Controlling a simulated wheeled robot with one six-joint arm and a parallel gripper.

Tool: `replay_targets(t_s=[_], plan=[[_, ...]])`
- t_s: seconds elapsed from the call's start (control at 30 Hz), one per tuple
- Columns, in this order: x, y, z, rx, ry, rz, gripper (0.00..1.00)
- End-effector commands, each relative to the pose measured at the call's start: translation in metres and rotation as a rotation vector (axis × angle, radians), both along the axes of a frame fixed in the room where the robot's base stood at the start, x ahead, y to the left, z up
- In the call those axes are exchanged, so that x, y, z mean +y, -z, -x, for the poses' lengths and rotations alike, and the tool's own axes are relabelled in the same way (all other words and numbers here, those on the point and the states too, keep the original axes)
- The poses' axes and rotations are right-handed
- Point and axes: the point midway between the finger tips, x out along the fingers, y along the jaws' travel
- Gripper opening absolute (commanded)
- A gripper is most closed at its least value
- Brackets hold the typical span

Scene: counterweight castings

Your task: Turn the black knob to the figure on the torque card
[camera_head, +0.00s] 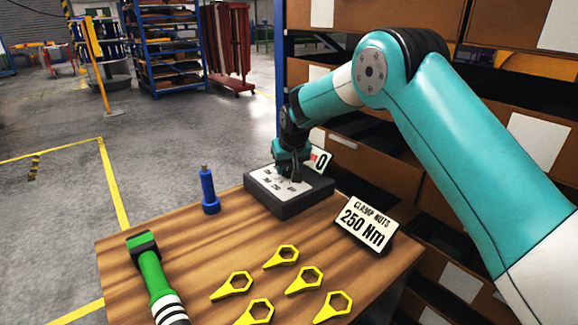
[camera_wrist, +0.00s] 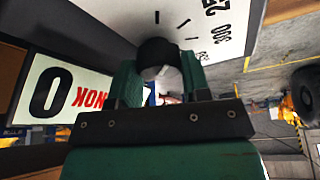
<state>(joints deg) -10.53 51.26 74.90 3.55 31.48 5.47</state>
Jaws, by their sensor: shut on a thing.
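The black knob (camera_wrist: 157,52) stands out from the white dial face (camera_wrist: 215,45) in the wrist view. My gripper (camera_wrist: 159,70) is shut on it, with a green finger on each side. The dial shows tick marks and figures, among them 300; others are cut off or partly hidden. I cannot tell which figure the knob points to. In the head view my gripper (camera_head: 291,172) reaches down onto the dark dial box (camera_head: 290,207) and hides the knob. The torque card (camera_head: 366,223) stands right of the box and reads CLAMP NUTS 250 Nm.
The wooden table (camera_head: 205,245) also holds a blue tool (camera_head: 209,192), a green-handled hammer (camera_head: 153,275) and several yellow ring wrenches (camera_head: 304,281). Shelves with cardboard boxes (camera_head: 355,150) stand close behind the table.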

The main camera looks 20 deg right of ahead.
Motion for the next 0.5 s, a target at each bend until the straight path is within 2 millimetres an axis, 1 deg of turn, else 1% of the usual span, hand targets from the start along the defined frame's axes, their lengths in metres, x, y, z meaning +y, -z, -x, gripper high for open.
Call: replay_targets(t_s=[0.2,0.5], plan=[[0.0007,-0.0004,-0.0004,-0.001,0.172,0.001,0.20],[0.0012,-0.0006,-0.0004,-0.001,0.349,0.001,0.20]])
